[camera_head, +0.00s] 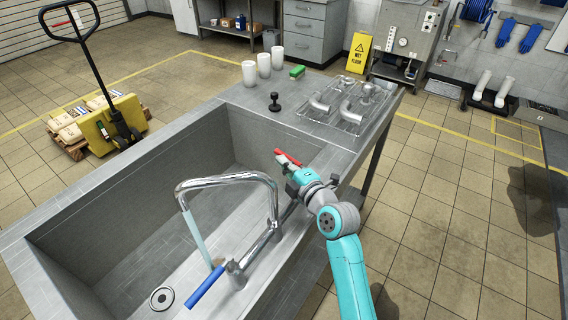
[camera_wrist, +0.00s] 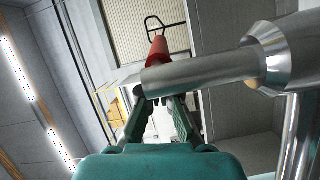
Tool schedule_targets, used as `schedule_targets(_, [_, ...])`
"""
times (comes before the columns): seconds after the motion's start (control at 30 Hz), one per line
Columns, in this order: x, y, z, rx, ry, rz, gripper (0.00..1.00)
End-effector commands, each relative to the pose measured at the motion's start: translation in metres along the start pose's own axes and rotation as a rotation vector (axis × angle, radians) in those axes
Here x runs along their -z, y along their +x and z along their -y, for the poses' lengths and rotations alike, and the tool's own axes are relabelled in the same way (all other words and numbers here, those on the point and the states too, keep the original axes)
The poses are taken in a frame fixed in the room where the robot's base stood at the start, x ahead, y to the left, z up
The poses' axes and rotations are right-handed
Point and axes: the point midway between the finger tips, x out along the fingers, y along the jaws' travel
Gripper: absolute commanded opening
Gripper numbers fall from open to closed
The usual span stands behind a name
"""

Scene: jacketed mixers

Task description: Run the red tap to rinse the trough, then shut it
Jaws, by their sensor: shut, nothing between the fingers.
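The trough (camera_head: 60,217) is a deep grey basin with a round drain at its lower left. A chrome mixer tap (camera_head: 228,180) arches over it, and a pale blue stream of water (camera_head: 197,238) falls from its spout. The red tap handle (camera_head: 288,158) points up and left at the far end of the mixer; it also shows in the wrist view (camera_wrist: 158,50). A blue handle (camera_head: 206,286) is at the near end. My gripper (camera_head: 292,186) is shut and empty, close beside the red handle's metal stem (camera_wrist: 205,73). I cannot tell whether they touch.
On the counter beyond stand white cups (camera_head: 264,65), a green block (camera_head: 297,72), a black stamp-like object (camera_head: 274,101) and metal pipe parts on a rack (camera_head: 330,115). A yellow wet-floor sign (camera_head: 359,52) and a pallet jack (camera_head: 110,118) stand behind.

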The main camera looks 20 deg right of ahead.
Motion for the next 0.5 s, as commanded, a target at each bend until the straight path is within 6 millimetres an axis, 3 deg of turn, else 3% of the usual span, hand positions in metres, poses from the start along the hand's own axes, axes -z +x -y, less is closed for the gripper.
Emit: schedule_targets(0.5, [-0.0029, 0.0027, -0.0009, -0.014, 0.003, 0.067, 0.0])
